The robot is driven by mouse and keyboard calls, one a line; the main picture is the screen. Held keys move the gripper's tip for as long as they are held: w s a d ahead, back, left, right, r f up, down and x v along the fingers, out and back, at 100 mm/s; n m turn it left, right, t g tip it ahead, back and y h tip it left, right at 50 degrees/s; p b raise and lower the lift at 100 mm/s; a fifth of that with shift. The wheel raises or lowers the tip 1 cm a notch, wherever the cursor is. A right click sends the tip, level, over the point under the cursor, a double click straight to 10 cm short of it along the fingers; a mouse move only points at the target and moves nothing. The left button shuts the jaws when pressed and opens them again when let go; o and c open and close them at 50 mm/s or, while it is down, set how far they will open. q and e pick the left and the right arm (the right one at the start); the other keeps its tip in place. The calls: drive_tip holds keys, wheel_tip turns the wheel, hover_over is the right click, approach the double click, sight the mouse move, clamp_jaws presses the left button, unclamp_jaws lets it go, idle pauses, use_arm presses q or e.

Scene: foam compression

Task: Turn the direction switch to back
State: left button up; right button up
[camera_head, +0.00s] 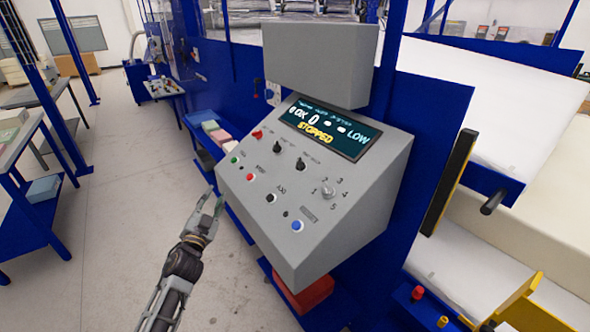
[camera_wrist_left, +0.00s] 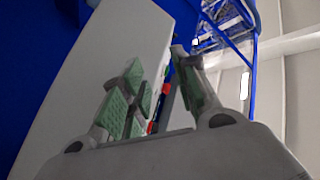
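A grey control panel (camera_head: 300,240) with a sloped face stands in the middle of the head view. Two black rotary switches, an upper left one (camera_head: 277,147) and an upper right one (camera_head: 301,164), sit below its display. A third dark-topped switch (camera_head: 271,197) sits lower down. The labels are too small to read, so I cannot tell which is the direction switch or where it points. My left gripper (camera_head: 212,206) is open and empty, just left of the panel's edge and apart from the switches. Its green-padded fingers are spread in the left wrist view (camera_wrist_left: 160,78). My right gripper is not in view.
The display (camera_head: 325,128) reads "STOPPED" and "LOW". A silver selector knob (camera_head: 327,192), a blue button (camera_head: 297,225), red and green buttons share the face. A grey box (camera_head: 320,62) overhangs it. Blue frame panels stand behind; open floor (camera_head: 110,220) lies left.

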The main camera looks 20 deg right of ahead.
use_arm(q)
drive_tip(key=s+d+r+m+g+h, duration=0.1)
drive_tip(key=s+d+r+m+h, duration=0.1)
drive_tip(key=d+r+m+h, duration=0.3)
drive_tip(key=s+d+r+m+g+h+b, duration=0.1)
drive_tip(key=s+d+r+m+g+h, duration=0.15)
drive_tip(key=r, duration=0.55)
drive_tip(key=s+d+r+m+h, duration=0.1)
drive_tip(key=d+r+m+h, duration=0.25)
drive_tip(key=r, duration=0.25)
drive_tip(key=s+d+r+m+g+b, duration=0.1)
drive_tip(key=s+d+r+m+g, duration=0.5)
drive_tip(key=s+d+m+g, duration=0.85)
drive_tip(key=w+a+m+t+y+b, duration=0.1)
drive_tip(key=w+a+m+t+y, duration=0.3)
drive_tip(key=a+y, duration=0.6)
drive_tip(key=shift+w+f+t+y+b, duration=0.15)
drive_tip(key=shift+f+t+y+b, duration=0.2)
drive_tip(key=shift+t, duration=0.25)
